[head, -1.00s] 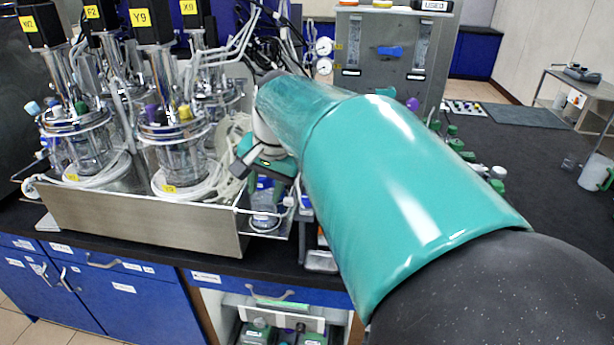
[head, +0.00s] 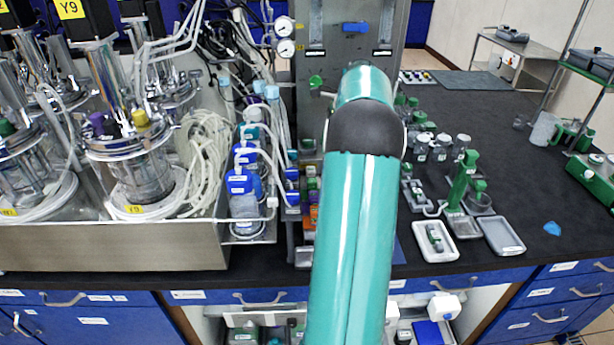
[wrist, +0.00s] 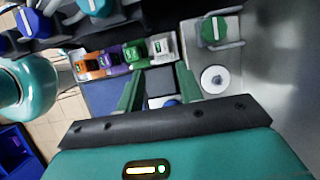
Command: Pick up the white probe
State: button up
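In the wrist view, a row holds an orange item (wrist: 88,66), a purple item (wrist: 112,60), a green item (wrist: 136,53) and a white item (wrist: 163,46) at its right end. The white item is the likeliest white probe, but its full shape is hard to make out. My gripper (wrist: 160,84) is open, its two green fingers apart and nothing visible held between them. The white item lies beyond the fingertips, apart from them. In the head view my arm hides the gripper and most of this row.
Blue-capped bottles (head: 243,190) and tubing stand left of my arm, beside a steel tray (head: 110,248) of glass vessels. A grey panel (head: 345,55) stands behind. On the right of the black bench are small jars, a green stand (head: 461,180) and a white tray (head: 434,241).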

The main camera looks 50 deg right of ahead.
aim_at(312, 168)
jog(key=x, duration=0.6)
jog(key=shift+f, duration=0.1)
jog(key=shift+x, duration=2.85)
jog(key=shift+c, duration=0.3)
grip_shut()
